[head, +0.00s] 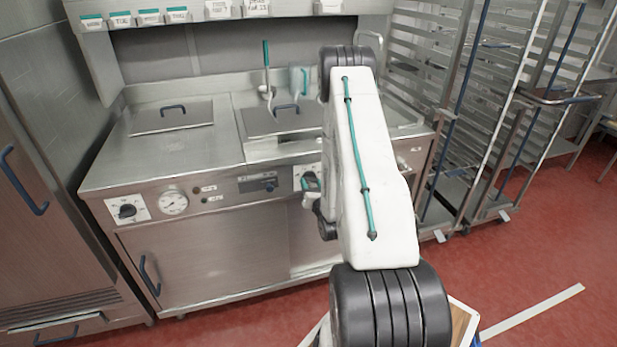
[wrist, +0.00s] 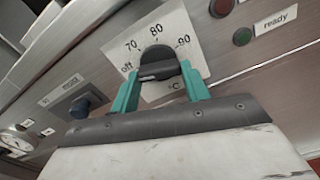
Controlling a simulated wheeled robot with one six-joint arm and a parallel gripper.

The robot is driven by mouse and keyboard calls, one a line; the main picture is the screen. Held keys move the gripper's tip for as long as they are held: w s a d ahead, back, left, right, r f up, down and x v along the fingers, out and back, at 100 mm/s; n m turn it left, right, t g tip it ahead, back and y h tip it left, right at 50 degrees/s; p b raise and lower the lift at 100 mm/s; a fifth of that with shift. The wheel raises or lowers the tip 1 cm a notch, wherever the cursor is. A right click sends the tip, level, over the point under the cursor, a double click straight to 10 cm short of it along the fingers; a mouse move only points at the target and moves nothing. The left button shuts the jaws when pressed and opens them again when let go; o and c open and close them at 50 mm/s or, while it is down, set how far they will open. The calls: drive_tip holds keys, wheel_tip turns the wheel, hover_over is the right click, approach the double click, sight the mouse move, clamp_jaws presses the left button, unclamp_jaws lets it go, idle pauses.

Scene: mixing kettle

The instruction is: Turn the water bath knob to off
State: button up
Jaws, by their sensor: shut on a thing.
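The water bath knob (wrist: 157,63) is black and sits on a white dial plate (wrist: 185,35) marked off, 70, 80, 90 and °C. My gripper (wrist: 160,77) has one teal finger on each side of the knob and is shut on it. The knob's grip bar lies roughly level across the wrist picture, with its left end near the off mark; I cannot tell for sure which end is the pointer. In the head view the dial plate (head: 299,172) shows at the front of the steel unit, with the knob mostly hidden behind my gripper (head: 311,184).
Red and green buttons (wrist: 242,36) sit right of the dial, by a "ready" label. A small panel with a dark blue knob (wrist: 82,107) is to its left. Another dial (head: 127,211) and a round gauge (head: 173,202) are further left. Rack trolleys (head: 480,130) stand at right.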

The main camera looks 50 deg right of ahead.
drive_tip(key=o, duration=1)
drive_tip(key=shift+o, duration=0.2)
drive_tip(key=shift+s, duration=0.1)
drive_tip(key=v, duration=0.7)
